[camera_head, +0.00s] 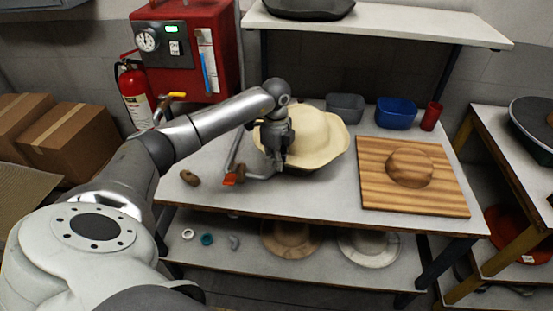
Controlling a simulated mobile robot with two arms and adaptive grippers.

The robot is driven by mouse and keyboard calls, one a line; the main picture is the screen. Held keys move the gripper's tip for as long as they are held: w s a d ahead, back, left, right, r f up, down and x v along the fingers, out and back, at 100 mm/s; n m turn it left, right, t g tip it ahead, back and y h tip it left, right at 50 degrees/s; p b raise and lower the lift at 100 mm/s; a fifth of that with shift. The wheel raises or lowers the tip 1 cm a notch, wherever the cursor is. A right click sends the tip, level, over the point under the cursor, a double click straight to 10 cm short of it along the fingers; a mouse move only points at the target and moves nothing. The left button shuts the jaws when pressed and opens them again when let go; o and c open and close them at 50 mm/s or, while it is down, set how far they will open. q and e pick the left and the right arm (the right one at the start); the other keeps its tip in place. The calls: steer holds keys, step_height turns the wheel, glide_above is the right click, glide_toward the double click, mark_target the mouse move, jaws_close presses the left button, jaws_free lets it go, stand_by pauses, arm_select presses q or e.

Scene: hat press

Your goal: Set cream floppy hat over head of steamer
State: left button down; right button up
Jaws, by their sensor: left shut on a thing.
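The cream floppy hat (318,136) is at the back middle of the table, crown up, with its wavy brim spread out. My left gripper (275,160) points down at the hat's left brim and is shut on it; the fingertips are hard to make out. The red steamer (195,45) with a gauge stands behind the table at the left. Its grey pipe (238,150) comes down to the table and runs right, past a red handle (232,179), towards the hat. The steamer's head does not show; I cannot tell whether the hat covers it. My right gripper is not in view.
A wooden board with a hat block (412,195) lies at the right of the table (310,198). A grey bin (346,107), a blue bin (396,113) and a red cup (431,116) stand behind. A brown brush-like object (190,178) lies at the left. Hats lie on the lower shelf (215,262).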

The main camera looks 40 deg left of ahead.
arm_select(q)
steer(key=shift+f, duration=0.15)
steer(key=c, duration=1.5)
jaws_free()
steer(key=shift+o, duration=0.2)
step_height(320, 180, up, 12)
steer(key=shift+s, duration=0.15)
